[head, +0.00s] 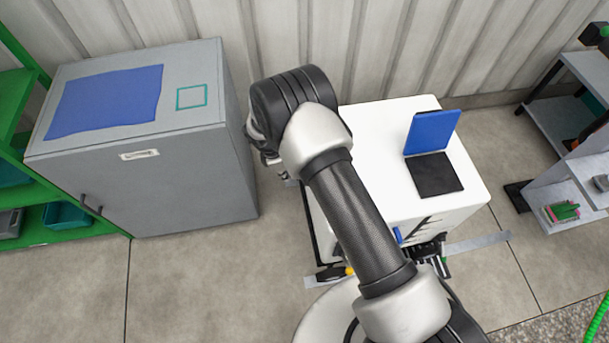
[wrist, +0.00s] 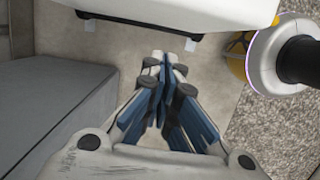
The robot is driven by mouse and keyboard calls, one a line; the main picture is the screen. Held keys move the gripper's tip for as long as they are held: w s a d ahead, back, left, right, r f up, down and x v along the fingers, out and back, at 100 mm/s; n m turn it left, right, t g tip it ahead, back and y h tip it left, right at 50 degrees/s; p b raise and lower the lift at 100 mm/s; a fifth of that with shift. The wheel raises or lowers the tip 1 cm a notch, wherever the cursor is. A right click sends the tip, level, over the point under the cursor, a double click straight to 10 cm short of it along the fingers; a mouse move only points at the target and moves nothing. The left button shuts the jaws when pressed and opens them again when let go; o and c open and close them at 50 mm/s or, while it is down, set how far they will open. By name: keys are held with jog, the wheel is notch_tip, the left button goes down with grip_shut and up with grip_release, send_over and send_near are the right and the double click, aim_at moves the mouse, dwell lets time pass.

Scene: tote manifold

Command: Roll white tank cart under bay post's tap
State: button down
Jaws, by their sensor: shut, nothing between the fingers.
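The white tank cart (head: 375,150) stands against the corrugated wall, right of centre in the head view. A blue upright flap (head: 432,132) and a black pad (head: 433,175) are on its top. My gripper (wrist: 160,68) is shut and empty, with blue fingers, over the floor between the grey cabinet and this white body. It is apart from both as far as I can see. In the head view my arm hides the gripper and part of the cart. I cannot identify the bay post's tap.
A grey cabinet (head: 190,185) with a blue sheet on top stands at the left, also in the wrist view (wrist: 50,110). Green shelving (head: 25,150) is beyond it. A grey shelf unit (head: 570,185) and a green hose (head: 596,322) are at the right. Floor between cabinet and cart is clear.

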jog(key=w+d+f+b, duration=0.1)
jog(key=d+f+b, duration=0.2)
jog(key=d+f, duration=0.3)
jog(key=shift+a+x, duration=0.5)
jog(key=shift+x, duration=1.8)
jog(key=shift+w+f, duration=0.1)
